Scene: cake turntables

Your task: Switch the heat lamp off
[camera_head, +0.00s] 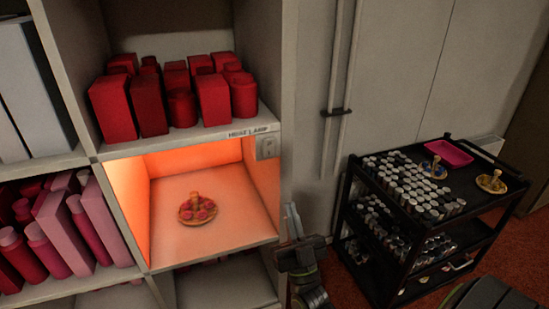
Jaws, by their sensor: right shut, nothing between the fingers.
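A shelf compartment in the middle glows orange, so the heat lamp is lit; its label (254,132) reads "HEAT LAMP". A small grey switch plate (266,148) sits on the shelf's front edge at the compartment's upper right corner. My right gripper (292,212) is shut and empty, pointing up, below and right of the switch plate and apart from it. My left gripper is not in view. The lamp itself is hidden inside the compartment.
A round turntable (186,214) with red pieces stands in the lit compartment. Red boxes and jars (212,102) fill the shelf above. A black cart (350,205) with several small jars, a pink tray (448,152) and small turntables stands at right. Cabinet doors (390,70) are behind.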

